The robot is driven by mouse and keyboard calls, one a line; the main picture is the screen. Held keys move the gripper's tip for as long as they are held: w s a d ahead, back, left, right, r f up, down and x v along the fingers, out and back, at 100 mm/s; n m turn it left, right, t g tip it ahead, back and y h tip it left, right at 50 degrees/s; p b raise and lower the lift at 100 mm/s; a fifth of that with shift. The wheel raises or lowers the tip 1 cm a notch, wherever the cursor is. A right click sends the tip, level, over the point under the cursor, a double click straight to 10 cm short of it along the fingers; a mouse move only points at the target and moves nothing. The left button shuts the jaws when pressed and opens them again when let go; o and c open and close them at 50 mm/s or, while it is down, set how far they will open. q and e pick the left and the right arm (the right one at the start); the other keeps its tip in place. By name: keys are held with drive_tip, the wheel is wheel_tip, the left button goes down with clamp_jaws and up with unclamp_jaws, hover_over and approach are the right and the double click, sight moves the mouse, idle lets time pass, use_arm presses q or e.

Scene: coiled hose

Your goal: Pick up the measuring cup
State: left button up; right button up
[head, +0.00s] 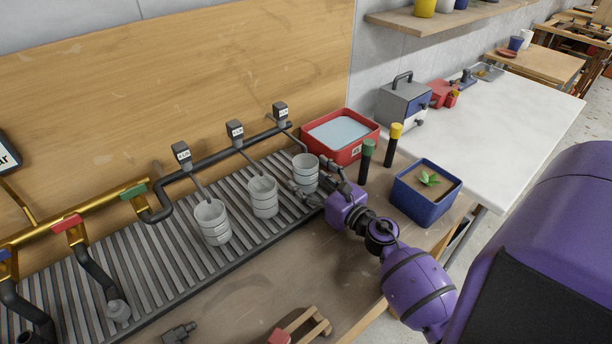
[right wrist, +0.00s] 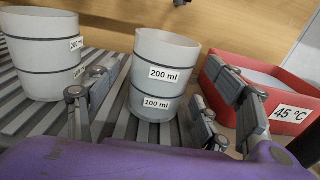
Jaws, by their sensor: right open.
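Three grey measuring cups stand upright on a slatted drain rack (head: 150,258): a left one (head: 212,222), a middle one (head: 263,198) and a right one (head: 305,172). My right gripper (head: 311,176) is open at the right cup, with its fingers on either side of it. In the right wrist view this cup (right wrist: 160,78) carries labels 200 ml and 100 ml and stands between the spread fingers (right wrist: 150,105). I cannot tell whether a finger touches it. The middle cup also shows in the right wrist view (right wrist: 42,55). My left gripper is out of view.
A red tub (head: 341,150) of water, labelled 45 °C, stands just beyond the right cup. Dark pipes with tagged spouts (head: 235,133) hang over the cups. Green-topped (head: 367,160) and yellow-topped posts (head: 394,146) and a blue planter (head: 427,197) stand near my right arm.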

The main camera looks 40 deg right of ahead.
drive_tip(key=c, duration=1.3)
drive_tip(key=shift+r, duration=0.2)
